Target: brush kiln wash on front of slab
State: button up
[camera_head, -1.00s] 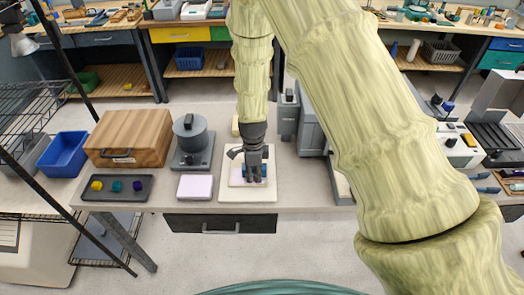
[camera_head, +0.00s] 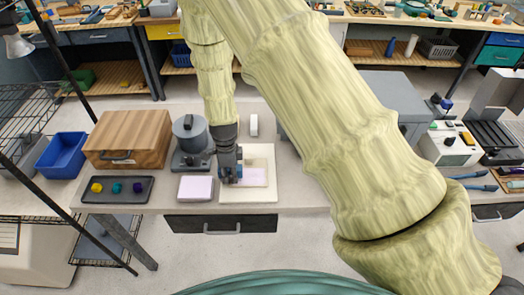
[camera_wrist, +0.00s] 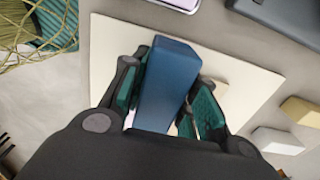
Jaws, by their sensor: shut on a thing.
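A flat cream slab (camera_head: 262,195) lies on the bench, with a pale lavender area (camera_head: 254,177) on its front part. The slab also fills much of the wrist view (camera_wrist: 112,60). My gripper (camera_head: 230,174) points down over the slab's left side. It is shut on a blue block-shaped tool (camera_wrist: 168,85), which stands between its two teal-padded fingers. The tool's lower end is hidden, so I cannot tell whether it touches the slab. A shallow tray with a lavender surface (camera_head: 195,188) sits just left of the slab.
A grey round-topped device (camera_head: 190,137) stands behind the lavender tray. A dark tray (camera_head: 117,190) with coloured pieces and a wooden box (camera_head: 129,138) are farther left. My arm hides part of the bench to the right.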

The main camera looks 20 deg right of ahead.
notch_tip(320, 180, up, 4)
jog(key=shift+s+d+r+p, duration=0.1)
jog(key=shift+p, duration=0.65)
jog(key=shift+r+p, duration=1.3)
jog(key=shift+r, duration=0.5)
